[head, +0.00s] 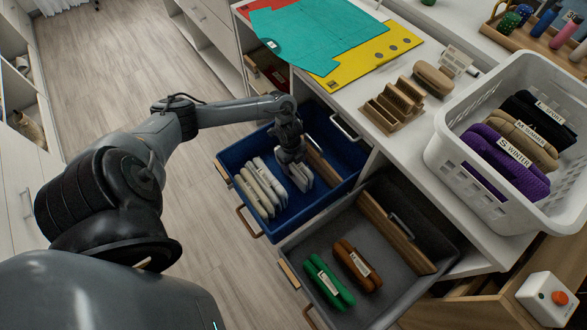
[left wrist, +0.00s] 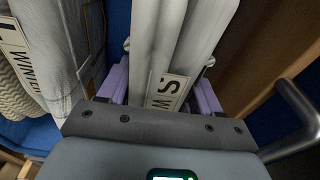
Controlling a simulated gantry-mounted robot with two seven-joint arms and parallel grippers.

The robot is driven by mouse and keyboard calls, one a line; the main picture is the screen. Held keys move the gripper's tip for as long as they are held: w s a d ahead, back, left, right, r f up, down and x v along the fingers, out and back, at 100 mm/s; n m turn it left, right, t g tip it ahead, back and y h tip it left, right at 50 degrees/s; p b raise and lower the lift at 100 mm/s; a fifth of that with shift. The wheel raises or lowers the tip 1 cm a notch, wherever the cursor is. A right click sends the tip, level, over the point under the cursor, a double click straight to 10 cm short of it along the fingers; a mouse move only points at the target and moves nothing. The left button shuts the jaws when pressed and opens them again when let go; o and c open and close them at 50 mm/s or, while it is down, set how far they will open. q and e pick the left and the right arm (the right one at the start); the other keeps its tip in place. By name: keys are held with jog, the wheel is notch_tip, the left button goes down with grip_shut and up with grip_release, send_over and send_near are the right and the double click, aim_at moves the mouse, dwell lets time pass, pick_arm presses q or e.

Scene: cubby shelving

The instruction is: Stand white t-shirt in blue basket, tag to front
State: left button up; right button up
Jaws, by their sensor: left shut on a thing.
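The blue basket (head: 232,157) is a pulled-out bin below the counter. My left gripper (head: 292,160) reaches down into it and is shut on a folded white t-shirt (head: 305,176). In the left wrist view, the purple fingers (left wrist: 160,85) sit on both sides of the white t-shirt (left wrist: 178,40). My right gripper is not in view.
Several folded pale garments (head: 262,186) stand in a row left of the held shirt. A wooden divider (head: 322,160) is on its right. A grey drawer (head: 375,295) holds green and brown rolls. A white basket (head: 470,200) with folded clothes stands on the counter.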

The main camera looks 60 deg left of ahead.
pick_arm(q)
notch_tip(320, 180, down, 3)
jog(key=shift+r+b, duration=0.2)
jog(key=shift+b, duration=0.3)
jog(key=shift+d+f, duration=0.1)
jog(key=shift+f, duration=0.05)
jog(key=o, duration=1.2)
jog(key=shift+f, duration=0.1)
jog(key=shift+c, duration=0.2)
